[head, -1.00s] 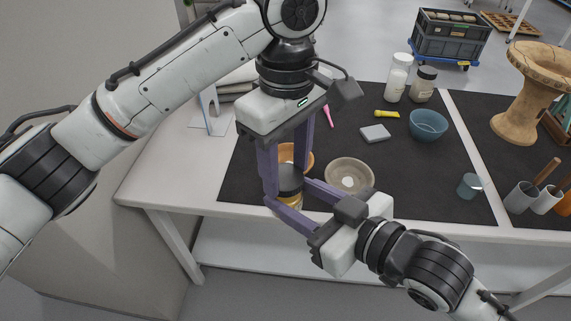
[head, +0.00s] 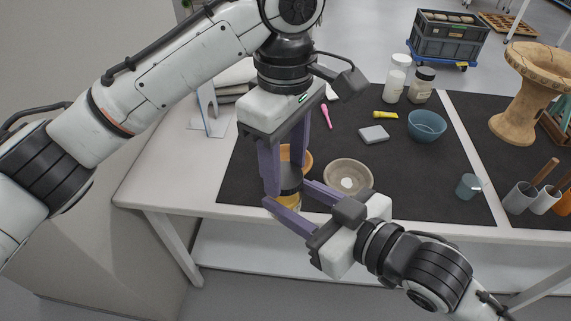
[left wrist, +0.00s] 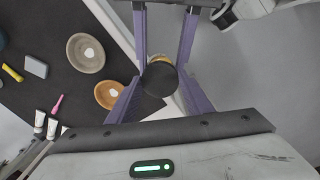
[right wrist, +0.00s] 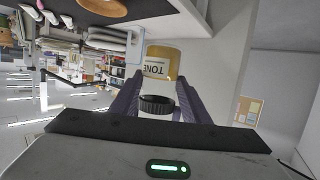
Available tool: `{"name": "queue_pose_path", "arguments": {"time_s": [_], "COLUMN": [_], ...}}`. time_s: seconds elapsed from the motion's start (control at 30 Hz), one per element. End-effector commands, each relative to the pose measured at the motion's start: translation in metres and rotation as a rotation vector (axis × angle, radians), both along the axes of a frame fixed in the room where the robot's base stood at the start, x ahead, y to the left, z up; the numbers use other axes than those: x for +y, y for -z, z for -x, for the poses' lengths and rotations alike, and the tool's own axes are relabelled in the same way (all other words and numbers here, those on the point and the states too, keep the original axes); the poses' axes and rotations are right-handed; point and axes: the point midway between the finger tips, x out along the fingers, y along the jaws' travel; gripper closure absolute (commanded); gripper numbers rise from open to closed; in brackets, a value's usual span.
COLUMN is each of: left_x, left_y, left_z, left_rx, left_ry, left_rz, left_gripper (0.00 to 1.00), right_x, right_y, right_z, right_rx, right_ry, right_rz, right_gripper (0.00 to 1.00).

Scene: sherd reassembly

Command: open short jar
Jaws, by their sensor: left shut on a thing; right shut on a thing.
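The short jar (right wrist: 162,64) has a yellow body with a pale label and a dark lid (left wrist: 159,79). In the head view the lid (head: 290,177) is between my left gripper's (head: 284,178) fingers, which reach down from above and are shut on it. My right gripper (head: 288,201) comes in from the lower right and is shut on the jar body. In the right wrist view the lid (right wrist: 157,104) shows apart from the yellow body, with a pale band between. I cannot tell whether that band is a gap or clear jar wall. Fingers hide part of the jar.
An orange bowl (left wrist: 108,95) and a grey-brown bowl (head: 348,165) are close behind the jar on the dark mat (head: 400,180). The grippers are at the table's front edge.

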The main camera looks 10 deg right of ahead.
Motion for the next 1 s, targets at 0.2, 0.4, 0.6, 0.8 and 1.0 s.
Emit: {"name": "queue_pose_path", "arguments": {"time_s": [0.2, 0.4, 0.6, 0.8, 1.0], "left_x": [0.000, 0.000, 0.000, 0.000, 0.000], "left_y": [-0.008, -0.015, -0.016, -0.019, -0.043], "left_z": [0.000, 0.000, 0.000, 0.000, -0.001], "left_rx": [-0.001, -0.001, 0.001, -0.001, -0.003], "left_ry": [0.000, -0.001, -0.001, -0.001, -0.001], "left_rz": [0.000, -0.001, -0.001, 0.000, -0.001], "left_gripper": [0.81, 0.81, 0.81, 0.81, 0.81], "right_x": [0.000, 0.000, 0.000, 0.000, 0.000], "right_y": [-0.001, -0.001, -0.001, -0.001, -0.001], "right_z": [0.000, 0.000, 0.000, 0.000, 0.000], "right_rx": [-0.003, -0.003, -0.003, -0.004, -0.004], "right_ry": [0.000, 0.000, 0.000, 0.000, 0.000], "right_rz": [-0.002, -0.002, -0.002, -0.002, -0.002], "right_gripper": [1.00, 1.00, 1.00, 1.00, 1.00]}}
